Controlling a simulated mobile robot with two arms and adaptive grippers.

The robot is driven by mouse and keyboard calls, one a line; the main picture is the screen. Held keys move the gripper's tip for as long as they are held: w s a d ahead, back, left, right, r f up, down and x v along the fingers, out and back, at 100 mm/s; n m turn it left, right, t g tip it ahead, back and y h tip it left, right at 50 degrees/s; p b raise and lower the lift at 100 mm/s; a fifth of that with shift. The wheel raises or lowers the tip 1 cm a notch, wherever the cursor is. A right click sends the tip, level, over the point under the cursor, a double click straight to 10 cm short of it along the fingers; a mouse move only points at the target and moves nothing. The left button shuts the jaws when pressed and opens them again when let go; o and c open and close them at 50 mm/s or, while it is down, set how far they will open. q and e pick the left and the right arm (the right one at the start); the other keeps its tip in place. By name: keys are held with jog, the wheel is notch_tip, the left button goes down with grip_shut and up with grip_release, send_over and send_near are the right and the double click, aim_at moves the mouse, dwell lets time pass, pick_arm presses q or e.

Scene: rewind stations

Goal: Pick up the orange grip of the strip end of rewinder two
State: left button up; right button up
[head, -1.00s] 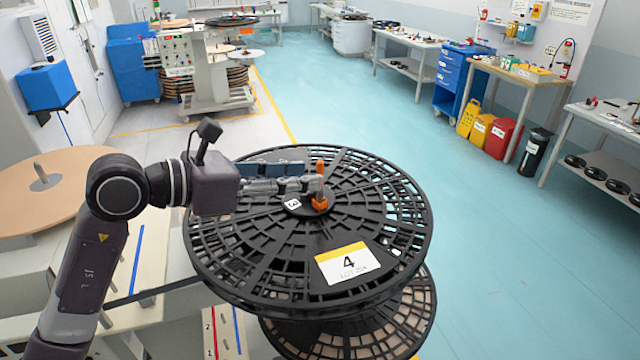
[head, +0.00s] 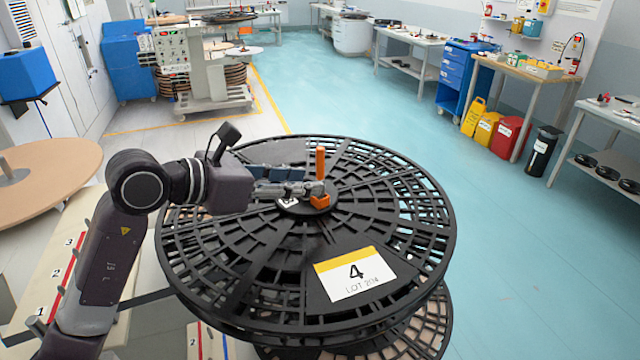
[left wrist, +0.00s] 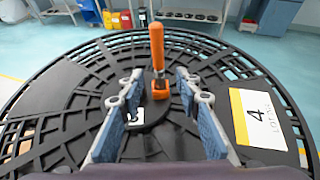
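An upright orange handle (head: 320,163) with an orange block at its foot stands near the hub of a large black slotted reel (head: 225,270). The reel bears a label with a 4. I cannot tell whether this handle is the strip end's grip; no strip shows on it. My left gripper (head: 310,182) is low over the reel, its fingers pointing right at the handle's lower part. In the left wrist view my left gripper (left wrist: 160,82) is open, with the orange handle (left wrist: 157,48) between and just beyond its fingertips. My right gripper is not in view.
A second reel (head: 425,335) lies below the top one. A tan disc (head: 45,195) stands at left, beside a pale panel (head: 60,262) numbered 1 to 3. A control cabinet (head: 180,55) stands at the back. The blue-green floor (head: 500,260) at right is clear.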

aim_at(320, 178)
pick_arm(q)
jog(key=x, duration=0.5)
jog(key=shift+w+d+f, duration=0.1)
jog(key=shift+w, duration=0.1)
jog(key=shift+s, duration=0.1)
jog(key=shift+c, duration=0.4)
grip_shut()
